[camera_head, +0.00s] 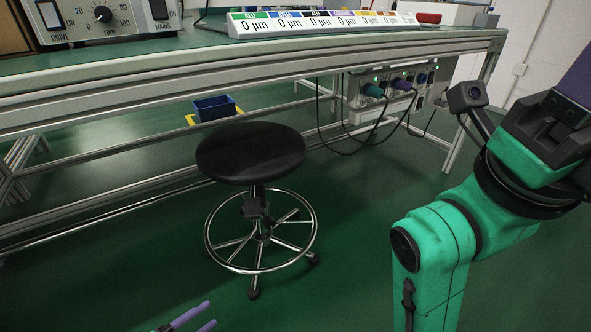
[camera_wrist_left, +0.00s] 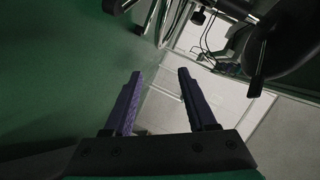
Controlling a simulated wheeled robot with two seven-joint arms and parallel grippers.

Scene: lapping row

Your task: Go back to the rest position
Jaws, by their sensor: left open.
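My left gripper (camera_head: 211,313) shows at the bottom edge of the head view, low over the green floor, with two purple fingers apart. In the left wrist view my left gripper (camera_wrist_left: 160,74) is open, with nothing between its fingers. My right arm fills the right side of the head view, with its green forearm bent upward. Part of my right gripper, a purple piece on a dark body, shows at the right edge; its fingertips are outside the picture.
A black stool (camera_head: 250,153) with a chrome foot ring stands in front of the long workbench (camera_head: 130,82). The bench carries a control box (camera_head: 105,18) and a labelled strip (camera_head: 320,22). A blue bin (camera_head: 214,108) and cabled sockets (camera_head: 395,88) are below. Floor around the stool is clear.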

